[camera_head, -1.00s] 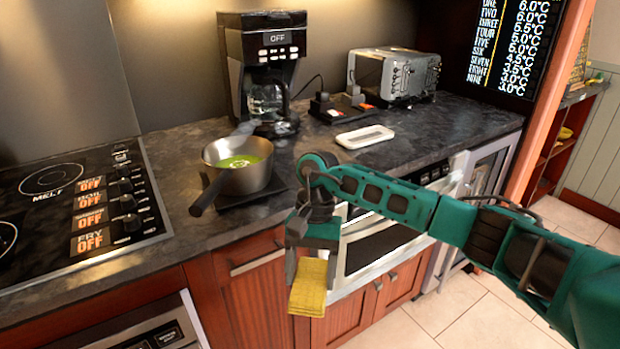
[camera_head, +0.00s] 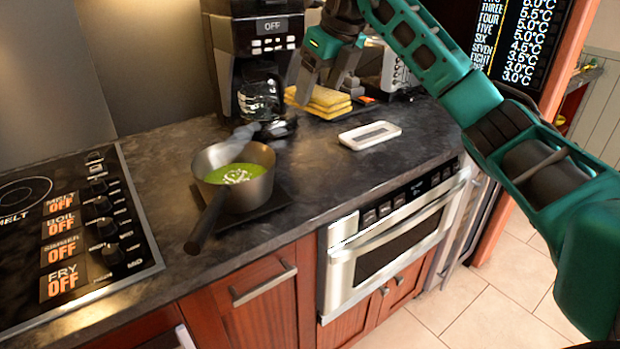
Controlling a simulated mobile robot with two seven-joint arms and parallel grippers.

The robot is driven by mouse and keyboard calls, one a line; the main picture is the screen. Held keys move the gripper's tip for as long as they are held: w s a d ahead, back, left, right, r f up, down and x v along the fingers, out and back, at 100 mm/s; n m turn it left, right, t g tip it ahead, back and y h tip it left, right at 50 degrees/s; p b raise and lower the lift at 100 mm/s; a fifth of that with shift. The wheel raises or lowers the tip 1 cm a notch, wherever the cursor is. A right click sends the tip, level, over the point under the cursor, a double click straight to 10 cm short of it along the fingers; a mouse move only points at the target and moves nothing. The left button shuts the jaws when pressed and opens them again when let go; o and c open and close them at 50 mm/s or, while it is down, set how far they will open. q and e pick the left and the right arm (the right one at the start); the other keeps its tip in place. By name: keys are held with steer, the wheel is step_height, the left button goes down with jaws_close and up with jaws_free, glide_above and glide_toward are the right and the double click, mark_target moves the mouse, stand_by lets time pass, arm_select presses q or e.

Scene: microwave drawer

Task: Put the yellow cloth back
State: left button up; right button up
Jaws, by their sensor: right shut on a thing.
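The yellow cloth (camera_head: 322,103) shows as folded yellow layers at the back of the dark counter, right of the coffee maker. It is at or just above the counter top; I cannot tell if it is fully resting there. My right gripper (camera_head: 322,88) points down from above and is shut on the cloth, its fingers hiding part of it. My right arm reaches in from the right edge. My left gripper is not in view.
A coffee maker (camera_head: 265,45) stands close left of the cloth, and a toaster (camera_head: 400,72) stands to its right, partly behind my arm. A small white tray (camera_head: 370,135) lies in front. A pot of green soup (camera_head: 233,178) stands nearer left, beside the stove (camera_head: 75,225).

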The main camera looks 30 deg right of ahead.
steer(key=shift+w+d+r+m, duration=0.25)
steer(key=shift+r+m, duration=0.25)
steer(key=shift+r, duration=0.1)
steer(key=shift+w+d+h, duration=0.1)
steer(key=shift+h, duration=0.2)
steer(key=shift+m, duration=0.3)
step_height(320, 180, down, 15)
steer(key=shift+r+b, duration=0.1)
steer(key=shift+b, duration=0.75)
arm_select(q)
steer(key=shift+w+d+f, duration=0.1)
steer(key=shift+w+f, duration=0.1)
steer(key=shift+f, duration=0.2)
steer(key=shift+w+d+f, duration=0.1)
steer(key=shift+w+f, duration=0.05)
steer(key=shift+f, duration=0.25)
arm_select(e)
steer(key=shift+f, duration=2.35)
steer(key=shift+f, duration=0.1)
steer(key=o, duration=0.9)
steer(key=shift+o, duration=0.2)
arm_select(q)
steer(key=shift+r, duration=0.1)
